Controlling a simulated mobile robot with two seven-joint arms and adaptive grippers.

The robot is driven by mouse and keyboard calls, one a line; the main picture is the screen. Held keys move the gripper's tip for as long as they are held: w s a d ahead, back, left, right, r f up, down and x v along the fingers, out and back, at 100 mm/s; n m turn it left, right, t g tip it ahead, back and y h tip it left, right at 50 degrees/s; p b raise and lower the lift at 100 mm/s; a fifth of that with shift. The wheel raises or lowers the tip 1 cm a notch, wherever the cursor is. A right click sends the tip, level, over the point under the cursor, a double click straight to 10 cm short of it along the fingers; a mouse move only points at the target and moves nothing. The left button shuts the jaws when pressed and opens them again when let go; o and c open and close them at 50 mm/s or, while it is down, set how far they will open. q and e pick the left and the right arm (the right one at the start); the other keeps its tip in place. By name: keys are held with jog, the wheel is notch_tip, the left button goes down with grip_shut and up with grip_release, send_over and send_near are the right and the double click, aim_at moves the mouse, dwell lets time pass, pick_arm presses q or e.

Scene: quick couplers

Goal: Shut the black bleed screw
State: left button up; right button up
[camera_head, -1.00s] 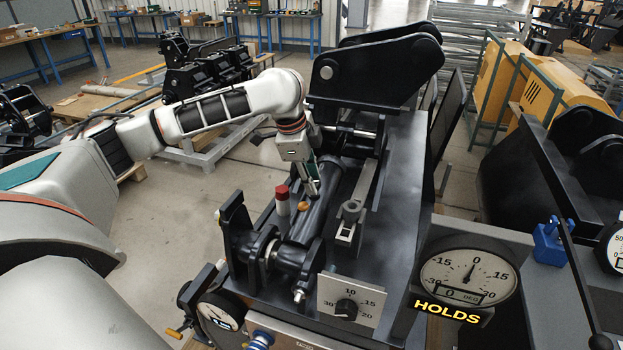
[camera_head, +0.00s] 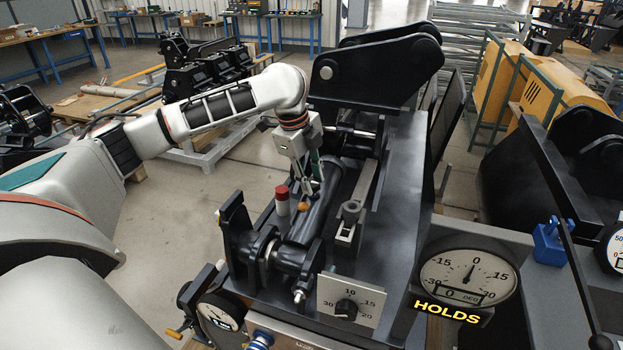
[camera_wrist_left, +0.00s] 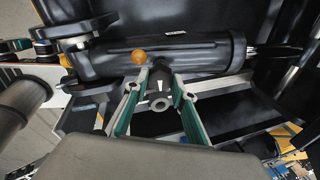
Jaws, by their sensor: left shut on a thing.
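The black bleed screw (camera_wrist_left: 158,99) shows in the left wrist view as a dark round-ended piece with a light ring, at the side of a black cylinder (camera_wrist_left: 205,54). My left gripper (camera_wrist_left: 158,84) has its green-and-grey fingers on both sides of it and is shut on it. In the head view my left gripper (camera_head: 311,188) reaches down to the black cylinder (camera_head: 316,212), just behind an orange knob (camera_head: 303,205). The screw is hidden by the fingers there. The orange knob (camera_wrist_left: 139,57) also shows in the left wrist view. My right gripper is not in view.
A red-capped post (camera_head: 282,199) stands left of the cylinder. A grey bracket (camera_head: 349,222) stands to its right. A dial plate (camera_head: 348,301) and a round gauge (camera_head: 468,277) with a HOLDS label are in front. Open floor lies to the left.

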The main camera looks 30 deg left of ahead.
pick_arm(q)
jog(key=o, duration=1.1)
jog(key=shift+r, duration=0.1)
jog(key=v, duration=1.2)
jog(key=shift+a, duration=0.1)
jog(key=shift+s, duration=0.1)
